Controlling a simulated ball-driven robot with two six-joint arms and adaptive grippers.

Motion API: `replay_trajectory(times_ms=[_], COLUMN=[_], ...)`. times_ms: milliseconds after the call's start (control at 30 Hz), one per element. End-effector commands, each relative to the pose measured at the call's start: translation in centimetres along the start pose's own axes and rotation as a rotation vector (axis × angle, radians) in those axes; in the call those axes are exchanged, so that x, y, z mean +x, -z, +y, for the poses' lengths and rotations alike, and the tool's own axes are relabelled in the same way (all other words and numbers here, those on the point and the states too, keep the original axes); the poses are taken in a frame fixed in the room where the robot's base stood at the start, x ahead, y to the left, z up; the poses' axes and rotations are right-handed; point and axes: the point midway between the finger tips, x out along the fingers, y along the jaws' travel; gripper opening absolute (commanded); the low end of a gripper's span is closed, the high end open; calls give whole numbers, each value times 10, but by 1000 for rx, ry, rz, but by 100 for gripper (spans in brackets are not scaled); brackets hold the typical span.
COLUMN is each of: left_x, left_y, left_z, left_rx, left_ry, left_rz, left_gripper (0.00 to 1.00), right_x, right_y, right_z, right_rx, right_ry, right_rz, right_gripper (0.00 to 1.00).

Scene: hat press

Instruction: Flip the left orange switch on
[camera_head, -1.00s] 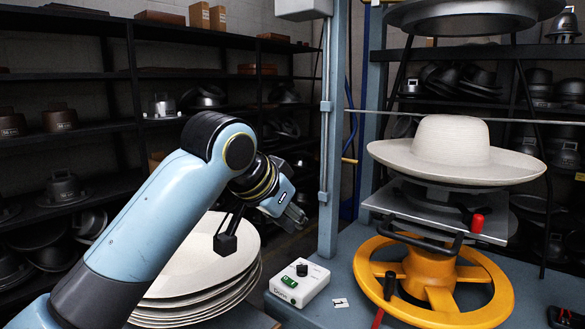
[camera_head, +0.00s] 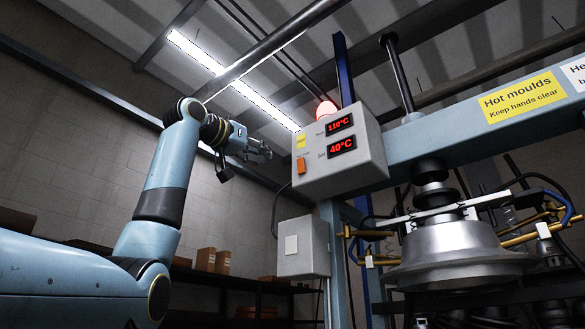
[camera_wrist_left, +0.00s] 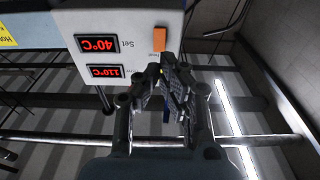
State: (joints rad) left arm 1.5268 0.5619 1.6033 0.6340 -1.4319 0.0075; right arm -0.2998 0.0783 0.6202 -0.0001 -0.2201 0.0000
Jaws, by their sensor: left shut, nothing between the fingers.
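The orange switch (camera_head: 301,165) is on the left part of the front of a light grey control box (camera_head: 345,174), beside the lower red display. It also shows in the wrist view (camera_wrist_left: 159,39), just beyond my fingertips. I cannot tell its position. No second orange switch shows. My left gripper (camera_head: 268,150) is shut and empty. In the head view it is to the left of the box, a little higher than the switch, with a gap between them. In the wrist view my left gripper (camera_wrist_left: 169,64) points towards the switch. My right gripper is not in view.
The box has red temperature displays (camera_head: 341,135), a yellow label (camera_head: 300,141) and a red lamp (camera_head: 327,110) on top. A blue beam with a hot-mould warning sign (camera_head: 522,95) is at the right, above the metal press head (camera_head: 455,255). A smaller grey box (camera_head: 303,247) is below.

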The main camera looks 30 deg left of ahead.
Motion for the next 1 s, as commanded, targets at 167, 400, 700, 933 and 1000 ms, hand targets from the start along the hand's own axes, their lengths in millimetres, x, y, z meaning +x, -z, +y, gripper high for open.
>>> replay_trajectory(times_ms=[167,400,700,933,1000], left_x=[-13,-13,9,58,72], left_y=[25,26,28,32,33], left_z=[-5,-5,-4,-4,-4], left_rx=[-10,-10,-11,-12,-12], left_ry=[-4,-4,-5,-6,-6], left_rz=[37,38,34,33,34], left_gripper=[0,0,0,0,0], right_x=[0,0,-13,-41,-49], right_y=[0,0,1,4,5], right_z=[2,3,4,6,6], right_rx=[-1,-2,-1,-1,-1], right_ry=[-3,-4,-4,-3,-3], right_rz=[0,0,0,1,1], right_gripper=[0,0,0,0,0])
